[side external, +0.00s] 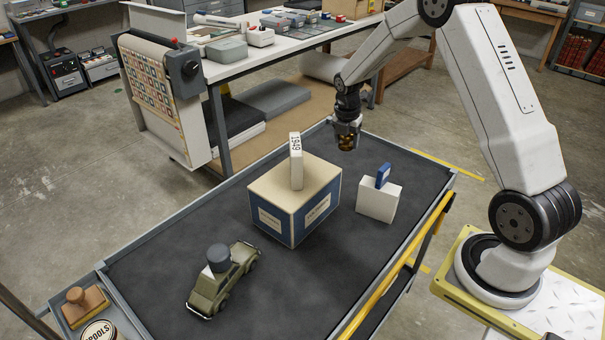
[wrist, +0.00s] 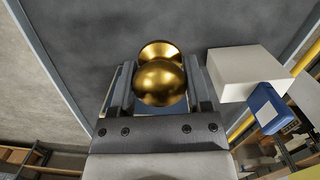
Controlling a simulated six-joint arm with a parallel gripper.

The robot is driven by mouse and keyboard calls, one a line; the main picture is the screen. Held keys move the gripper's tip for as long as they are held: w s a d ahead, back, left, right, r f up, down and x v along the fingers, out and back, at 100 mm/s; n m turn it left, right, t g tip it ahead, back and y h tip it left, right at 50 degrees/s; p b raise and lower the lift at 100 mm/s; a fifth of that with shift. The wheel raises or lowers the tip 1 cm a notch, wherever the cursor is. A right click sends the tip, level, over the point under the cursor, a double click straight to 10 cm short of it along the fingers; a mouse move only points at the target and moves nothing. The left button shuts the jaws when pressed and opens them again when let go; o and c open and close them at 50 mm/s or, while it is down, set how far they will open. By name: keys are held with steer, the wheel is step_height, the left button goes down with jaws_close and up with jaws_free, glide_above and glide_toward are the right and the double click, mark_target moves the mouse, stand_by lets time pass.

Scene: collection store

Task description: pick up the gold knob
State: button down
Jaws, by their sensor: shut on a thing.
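The gold knob (wrist: 160,82) is a shiny, rounded brass-coloured piece, held between the two fingers of my gripper (wrist: 160,92) in the wrist view. In the side view my gripper (side external: 346,128) points down above the far part of the dark cart top, with the gold knob (side external: 346,142) showing small and dark gold at its tip. My gripper is shut on the knob. The knob appears to be held above the surface. Its sides are partly hidden by the fingers.
A white block with a blue piece on top (side external: 378,200) stands right of my gripper. A cream and blue box (side external: 290,220) bears an upright "1949" tag (side external: 296,160). A green toy car (side external: 222,282) with a grey cylinder is at front left. The dark cart top (side external: 300,300) has free room in front.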

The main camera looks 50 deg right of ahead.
steer(key=shift+s+a+r, duration=0.2)
steer(key=shift+s, duration=0.25)
steer(key=shift+s+a+r, duration=0.15)
steer(key=shift+s+r, duration=0.05)
steer(key=shift+s, duration=0.2)
